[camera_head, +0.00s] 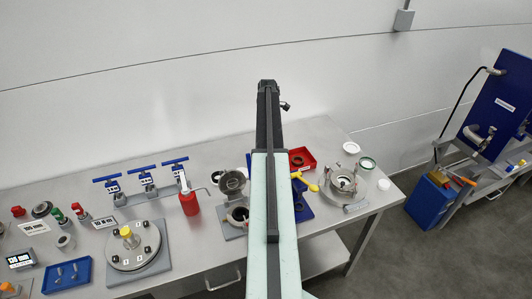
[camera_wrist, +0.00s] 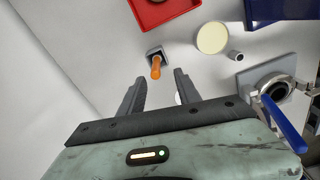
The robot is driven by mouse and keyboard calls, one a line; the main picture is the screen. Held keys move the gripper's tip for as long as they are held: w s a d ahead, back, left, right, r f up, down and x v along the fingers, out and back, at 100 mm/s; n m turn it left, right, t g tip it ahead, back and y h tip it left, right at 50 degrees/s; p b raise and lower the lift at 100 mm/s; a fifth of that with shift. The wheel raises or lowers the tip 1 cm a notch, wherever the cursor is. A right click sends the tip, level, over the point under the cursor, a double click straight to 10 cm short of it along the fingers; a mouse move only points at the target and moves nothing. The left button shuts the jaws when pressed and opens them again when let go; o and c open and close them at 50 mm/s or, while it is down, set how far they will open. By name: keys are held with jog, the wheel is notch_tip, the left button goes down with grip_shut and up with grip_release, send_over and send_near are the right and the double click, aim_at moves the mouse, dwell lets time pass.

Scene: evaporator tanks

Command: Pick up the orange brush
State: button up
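In the wrist view an orange handle-like piece (camera_wrist: 155,68), likely the brush, stands out of a small grey square holder (camera_wrist: 153,52) on the pale bench. Its bristles cannot be made out. My gripper (camera_wrist: 160,82) is open and empty, with one dark finger to each side below the orange piece, which is beyond the fingertips and not between them. In the head view my gripper (camera_head: 267,86) is at the far end of my raised arm, and its fingers are not clear there. The orange piece does not show in the head view, where my arm covers part of the bench.
The wrist view shows a red tray (camera_wrist: 165,8), a cream round lid (camera_wrist: 212,38), a small grey cylinder (camera_wrist: 236,56) and a blue-handled valve (camera_wrist: 284,124). In the head view a red bottle (camera_head: 189,204) and round device (camera_head: 138,247) stand left, a metal clamp (camera_head: 342,182) right.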

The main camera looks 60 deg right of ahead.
jog(key=shift+s+d, duration=0.15)
jog(key=shift+s, duration=0.05)
jog(key=f+b, duration=0.8)
jog(key=shift+w+d+f, duration=0.1)
jog(key=shift+d, duration=0.2)
jog(key=shift+r, duration=0.2)
grip_shut()
